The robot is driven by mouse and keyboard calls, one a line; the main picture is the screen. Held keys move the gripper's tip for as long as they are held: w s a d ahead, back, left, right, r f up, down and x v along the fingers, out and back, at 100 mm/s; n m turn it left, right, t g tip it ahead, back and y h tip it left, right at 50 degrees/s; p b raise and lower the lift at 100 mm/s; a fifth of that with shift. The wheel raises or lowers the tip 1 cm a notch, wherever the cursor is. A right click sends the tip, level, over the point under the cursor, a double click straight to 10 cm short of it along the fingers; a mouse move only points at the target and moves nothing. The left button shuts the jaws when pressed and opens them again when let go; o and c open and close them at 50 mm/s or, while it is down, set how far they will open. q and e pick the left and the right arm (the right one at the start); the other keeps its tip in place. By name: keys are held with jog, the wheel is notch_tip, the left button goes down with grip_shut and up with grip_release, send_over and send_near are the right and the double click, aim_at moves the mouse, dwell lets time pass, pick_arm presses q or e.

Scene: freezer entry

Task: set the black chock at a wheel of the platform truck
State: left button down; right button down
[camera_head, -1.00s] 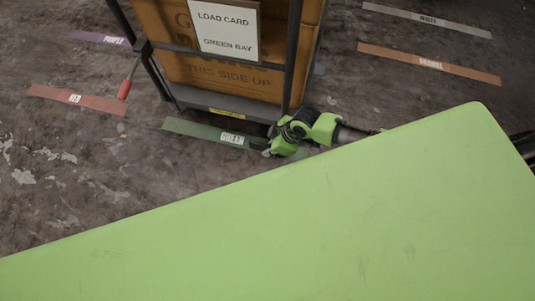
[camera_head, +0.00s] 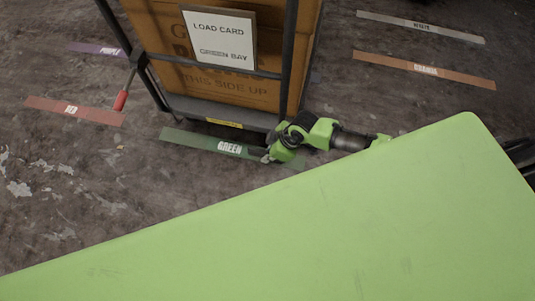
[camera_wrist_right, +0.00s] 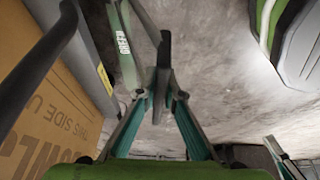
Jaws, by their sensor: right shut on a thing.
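The platform truck (camera_head: 222,110) has a dark deck and dark upright bars. It carries a large orange-brown box (camera_head: 225,88) with a white load card (camera_head: 219,38) reading "GREEN BAY". My right gripper (camera_head: 265,155) is low at the truck's near right corner, over the right part of the green floor strip. In the right wrist view, its fingers (camera_wrist_right: 164,80) are shut on the black chock (camera_wrist_right: 164,48), with the truck's deck edge to the left. The chock is small and dark in the head view. No wheel shows clearly, so contact cannot be told. My left gripper is not in view.
The green floor strip (camera_head: 195,140) lies along the truck's near side. Red (camera_head: 75,110), purple (camera_head: 95,49), orange (camera_head: 425,71) and white (camera_head: 420,26) strips lie around. A red-ended handle (camera_head: 121,100) sticks out at the truck's left.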

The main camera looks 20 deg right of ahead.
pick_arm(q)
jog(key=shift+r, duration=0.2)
pick_arm(e)
jog(key=shift+w, duration=0.1)
jog(key=c, duration=2.1)
grip_release()
jog(key=shift+f, duration=0.15)
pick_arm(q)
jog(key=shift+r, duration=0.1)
pick_arm(e)
jog(key=v, duration=1.2)
